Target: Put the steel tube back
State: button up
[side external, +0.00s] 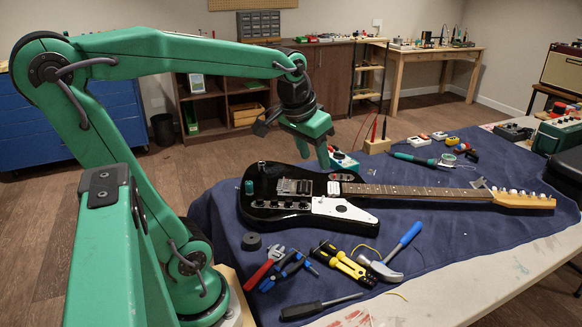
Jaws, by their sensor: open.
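A small dark, shiny upright cylinder (262,168) stands at the body end of the black guitar (290,207). It may be the steel tube, but it is too small to be sure. A short green cylinder (249,187) is just in front of it. My gripper (292,146) is open and empty above the guitar body, up and to the right of the upright cylinder. I see no contact with the guitar.
The guitar lies on a blue cloth (420,262) over the bench. Pliers, a hammer (382,268), a screwdriver (320,305) and a black tape roll (251,241) lie in front. A soldering iron (422,159), a wooden block (377,145) and small pedals are behind.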

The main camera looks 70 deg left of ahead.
jog(key=s+d+f+m+t+h, duration=0.1)
jog(key=s+d+f+m, duration=0.1)
jog(key=s+d, duration=0.4)
jog(key=d+m, duration=0.1)
jog(key=d, duration=0.1)
jog(key=shift+s+d+f+t, duration=0.2)
jog(key=shift+s+d+t, duration=0.1)
jog(key=shift+s+t, duration=0.1)
dwell(0.7)
